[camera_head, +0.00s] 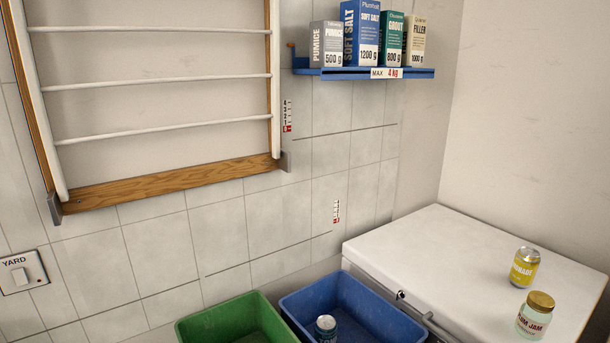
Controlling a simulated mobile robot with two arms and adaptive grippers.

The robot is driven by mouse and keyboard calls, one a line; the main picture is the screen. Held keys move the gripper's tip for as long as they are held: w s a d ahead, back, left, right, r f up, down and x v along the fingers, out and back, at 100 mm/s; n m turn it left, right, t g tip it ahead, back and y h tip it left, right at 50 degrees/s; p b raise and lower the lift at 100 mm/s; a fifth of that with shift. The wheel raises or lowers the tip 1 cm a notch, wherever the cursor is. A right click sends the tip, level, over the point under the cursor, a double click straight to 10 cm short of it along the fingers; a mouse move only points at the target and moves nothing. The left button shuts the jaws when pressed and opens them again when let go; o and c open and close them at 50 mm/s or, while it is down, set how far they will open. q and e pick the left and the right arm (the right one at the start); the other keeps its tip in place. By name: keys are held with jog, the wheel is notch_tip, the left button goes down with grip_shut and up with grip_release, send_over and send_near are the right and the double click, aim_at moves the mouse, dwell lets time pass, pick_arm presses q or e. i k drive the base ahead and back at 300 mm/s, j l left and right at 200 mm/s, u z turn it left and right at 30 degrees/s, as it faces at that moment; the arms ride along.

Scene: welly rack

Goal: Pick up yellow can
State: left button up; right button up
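The yellow can (524,267) stands upright on the white top of a chest-like unit (440,255) at the right. It has a silver lid and a pale band with lettering. A glass jar (533,318) with a gold lid stands close in front of it, a little to the right. Neither of my grippers shows in the head view.
A blue bin (365,303) holding a dark can (326,328) stands left of the white unit, with a green bin (232,318) beside it. A blue wall shelf (420,73) carries several boxes. A wooden rack (165,182) hangs at left. The white top's left part is clear.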

aim_at(527, 261)
jog(key=z, duration=1.3)
jog(key=i+l, duration=0.5)
